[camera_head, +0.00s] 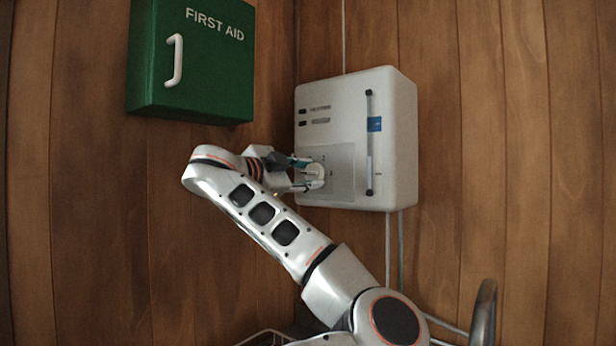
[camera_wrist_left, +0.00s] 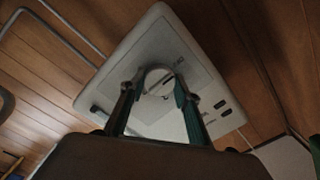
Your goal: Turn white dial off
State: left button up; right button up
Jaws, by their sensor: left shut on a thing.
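The white dial (camera_head: 316,174) sits low on the left part of the front of a white wall box (camera_head: 340,110). My left gripper (camera_head: 309,173) is shut on the dial, with one finger on each side of it. In the left wrist view the round dial (camera_wrist_left: 158,82) shows between the two fingertips (camera_wrist_left: 156,88), with a dark mark on its face. The fingers hide part of the dial's rim, and the mark's setting cannot be told. My right gripper is not in view.
A green first aid cabinet (camera_head: 190,60) with a white handle hangs at the upper left, above my left arm. Conduits (camera_head: 394,250) run down below the box. Bare wood wall lies to the right.

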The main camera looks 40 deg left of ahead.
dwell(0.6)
pick_arm(q)
jog(key=o, duration=1.1)
jog(key=s+d, duration=0.1)
jog(key=s, duration=1)
jog(key=shift+s+d, duration=0.15)
jog(key=shift+s, duration=0.25)
